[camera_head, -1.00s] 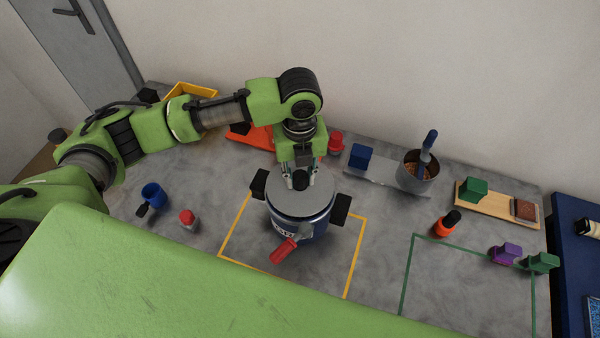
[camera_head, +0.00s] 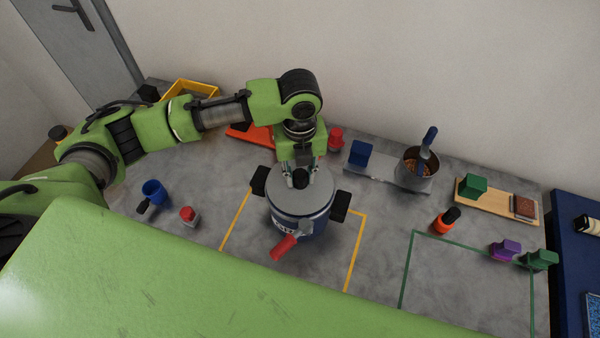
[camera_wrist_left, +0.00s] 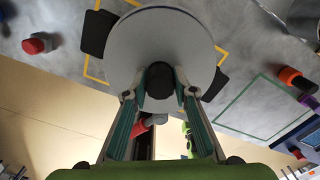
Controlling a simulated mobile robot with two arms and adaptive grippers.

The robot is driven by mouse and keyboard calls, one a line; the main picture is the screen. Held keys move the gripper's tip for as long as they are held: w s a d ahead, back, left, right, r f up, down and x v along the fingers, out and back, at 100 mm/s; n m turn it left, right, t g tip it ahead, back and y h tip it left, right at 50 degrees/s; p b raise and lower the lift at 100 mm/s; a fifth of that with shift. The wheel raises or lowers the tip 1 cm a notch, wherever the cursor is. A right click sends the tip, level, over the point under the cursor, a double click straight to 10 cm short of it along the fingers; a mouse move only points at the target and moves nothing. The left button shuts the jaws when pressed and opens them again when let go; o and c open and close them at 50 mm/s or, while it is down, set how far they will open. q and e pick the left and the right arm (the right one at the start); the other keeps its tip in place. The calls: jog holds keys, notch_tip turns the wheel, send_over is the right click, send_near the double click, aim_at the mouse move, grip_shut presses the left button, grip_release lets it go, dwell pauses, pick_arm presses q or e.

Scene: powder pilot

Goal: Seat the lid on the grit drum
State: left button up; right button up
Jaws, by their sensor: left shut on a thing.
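The grit drum (camera_head: 298,224) is a dark blue drum with a pale label and a red handle (camera_head: 284,246) at its front. It stands inside the yellow outline, with black blocks at its left and right. The round grey lid (camera_head: 315,198) lies over the drum's top and looks about level; I cannot tell whether it is fully down. My left gripper (camera_head: 301,182) is shut on the lid's black knob, which also shows in the left wrist view (camera_wrist_left: 160,80). The lid (camera_wrist_left: 160,32) hides the drum's rim there. My right gripper is not in view.
A steel pot (camera_head: 416,172) with a blue-handled scoop stands back right. A red-topped item (camera_head: 189,216) and blue cup (camera_head: 154,192) are left. A yellow bin (camera_head: 190,92) is behind my arm.

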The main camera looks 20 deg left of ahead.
pick_arm(q)
jog(key=shift+f, duration=0.6)
jog(key=o, duration=1.2)
jog(key=shift+o, duration=0.2)
notch_tip(320, 180, up, 4)
jog(key=p, duration=0.4)
jog(key=shift+r, duration=0.95)
